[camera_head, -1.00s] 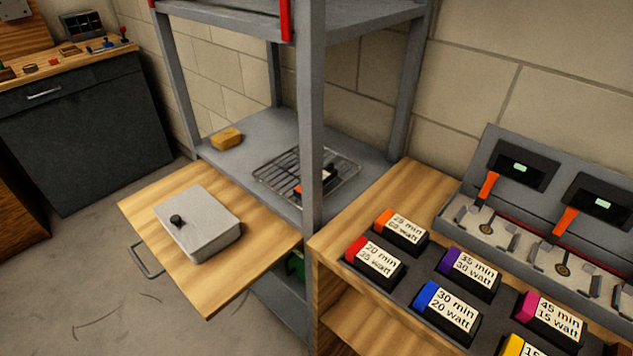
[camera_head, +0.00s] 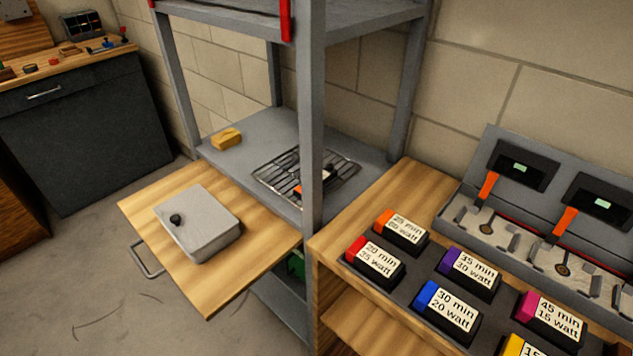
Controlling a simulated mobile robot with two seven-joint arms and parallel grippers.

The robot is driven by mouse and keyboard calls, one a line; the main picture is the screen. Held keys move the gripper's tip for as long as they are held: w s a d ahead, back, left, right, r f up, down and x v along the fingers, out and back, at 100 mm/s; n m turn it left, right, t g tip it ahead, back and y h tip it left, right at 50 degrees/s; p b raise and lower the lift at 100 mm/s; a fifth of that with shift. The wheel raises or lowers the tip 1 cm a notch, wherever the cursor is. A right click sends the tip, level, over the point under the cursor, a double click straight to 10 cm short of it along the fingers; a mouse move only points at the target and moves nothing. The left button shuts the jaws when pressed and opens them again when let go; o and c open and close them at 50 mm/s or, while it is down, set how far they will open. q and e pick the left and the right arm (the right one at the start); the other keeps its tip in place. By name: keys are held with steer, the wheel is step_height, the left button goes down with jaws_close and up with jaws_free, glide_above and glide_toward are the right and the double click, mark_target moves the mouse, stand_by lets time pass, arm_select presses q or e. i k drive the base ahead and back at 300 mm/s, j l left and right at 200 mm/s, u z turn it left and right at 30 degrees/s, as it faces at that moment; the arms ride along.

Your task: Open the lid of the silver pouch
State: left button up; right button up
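The silver pouch (camera_head: 206,217) is a flat grey box with rounded corners. It lies on a wooden pull-out board (camera_head: 258,245) left of centre. A small black knob (camera_head: 175,220) sits on its top near the left side. The lid looks shut, and no inside of the pouch shows. Neither of my grippers is in view.
A grey shelf rack (camera_head: 245,135) stands behind the board, with a yellow block (camera_head: 226,138) and a wire grid (camera_head: 340,170) on it. A grey post (camera_head: 312,100) rises right of the pouch. Labelled battery blocks (camera_head: 453,306) and a charger station (camera_head: 580,225) are at right.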

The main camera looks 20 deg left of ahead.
mark_target(195, 218)
steer(key=u, duration=1.5)
